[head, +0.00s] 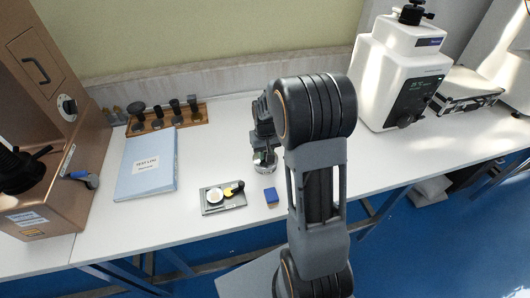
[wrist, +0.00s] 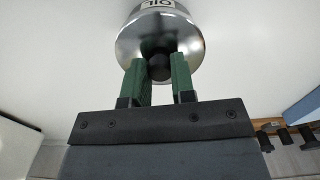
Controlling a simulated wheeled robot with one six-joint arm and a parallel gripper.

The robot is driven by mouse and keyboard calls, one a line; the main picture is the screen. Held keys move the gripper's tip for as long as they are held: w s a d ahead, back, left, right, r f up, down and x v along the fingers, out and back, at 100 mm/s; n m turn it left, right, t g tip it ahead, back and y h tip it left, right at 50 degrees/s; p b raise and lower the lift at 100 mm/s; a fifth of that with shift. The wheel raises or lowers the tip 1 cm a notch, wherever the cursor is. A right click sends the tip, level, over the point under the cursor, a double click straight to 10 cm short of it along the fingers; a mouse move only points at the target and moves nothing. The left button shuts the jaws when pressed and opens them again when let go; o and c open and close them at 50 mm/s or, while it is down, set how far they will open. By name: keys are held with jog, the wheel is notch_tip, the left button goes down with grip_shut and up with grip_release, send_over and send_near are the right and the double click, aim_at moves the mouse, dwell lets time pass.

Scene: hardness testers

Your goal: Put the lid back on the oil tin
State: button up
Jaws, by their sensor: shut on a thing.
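The silver oil tin (head: 265,167) stands on the white table below my gripper in the head view. In the wrist view its label (wrist: 157,4) shows at the top edge of the picture. My gripper (wrist: 158,72) has its green fingers shut on the black knob (wrist: 159,68) of a round silver lid (wrist: 128,47). The lid is in line with the tin; I cannot tell whether it rests on it or is slightly above. In the head view my gripper (head: 263,154) is partly hidden by my arm.
A blue folder (head: 148,165) and a wooden rack (head: 166,119) are left. A white tester (head: 397,70) stands right, a brown machine (head: 62,130) far left.

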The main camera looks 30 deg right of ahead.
jog(key=o, duration=1)
jog(key=shift+o, duration=0.3)
jog(key=o, duration=0.4)
jog(key=shift+r, duration=0.1)
jog(key=shift+r+p, duration=2.75)
jog(key=shift+r, duration=0.7)
jog(key=shift+c, duration=0.4)
grip_shut()
